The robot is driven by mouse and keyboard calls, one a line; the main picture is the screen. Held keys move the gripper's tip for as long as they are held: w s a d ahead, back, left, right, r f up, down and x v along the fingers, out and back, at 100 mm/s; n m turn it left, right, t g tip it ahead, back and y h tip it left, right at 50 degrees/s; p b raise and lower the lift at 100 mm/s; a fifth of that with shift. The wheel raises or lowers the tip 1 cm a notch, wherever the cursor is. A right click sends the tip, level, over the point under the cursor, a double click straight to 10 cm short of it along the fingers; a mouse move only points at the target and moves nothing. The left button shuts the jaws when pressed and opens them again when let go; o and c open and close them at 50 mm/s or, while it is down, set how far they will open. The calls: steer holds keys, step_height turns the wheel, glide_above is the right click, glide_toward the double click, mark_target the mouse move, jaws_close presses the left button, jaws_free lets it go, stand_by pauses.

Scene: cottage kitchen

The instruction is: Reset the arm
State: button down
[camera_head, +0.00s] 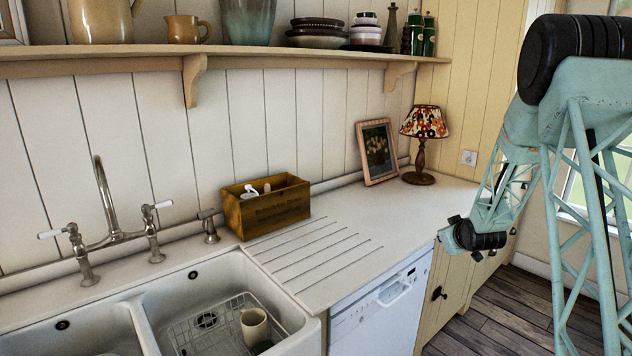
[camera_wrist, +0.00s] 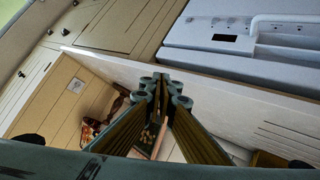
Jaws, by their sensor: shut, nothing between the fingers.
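My gripper (camera_wrist: 164,82) shows in the wrist view. Its two long fingers come together at the tips, and nothing is between them. In the head view my teal lattice arm is on the right, with its lower end bent down beside the counter's far end, in front of the cream cabinets. The fingers cannot be made out clearly there.
The counter (camera_head: 345,235) holds a wooden box (camera_head: 267,205), a framed picture (camera_head: 378,152) and a lamp (camera_head: 424,138). A sink (camera_head: 290,338) with a mug (camera_head: 255,326) is at lower left. A white dishwasher (camera_head: 375,318) and cabinets (camera_head: 452,290) stand below. A shelf (camera_head: 240,61) runs above.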

steer(key=s+a+r+m+g, duration=0.1)
steer(key=s+a+r, duration=0.4)
steer(key=s+r, duration=0.4)
steer(key=s+a+r+g, duration=0.2)
steer(key=s+a+r, duration=0.3)
steer(key=s, duration=0.6)
steer(key=s+a+r+m+g, duration=0.1)
steer(key=s+a+r, duration=0.3)
steer(key=s+r, duration=0.5)
steer(key=s+a+g, duration=0.1)
steer(key=s+a, duration=0.2)
steer(key=s, duration=1.1)
steer(key=s+a+r+m+g+y, duration=0.1)
steer(key=s+a, duration=0.3)
steer(key=s, duration=1)
steer(key=s+a+r+g, duration=0.1)
steer(key=s+a, duration=0.2)
steer(key=s, duration=1.1)
steer(key=shift+s+a+m+g, duration=0.3)
steer(key=shift+s+a, duration=0.05)
steer(key=shift+r, duration=0.1)
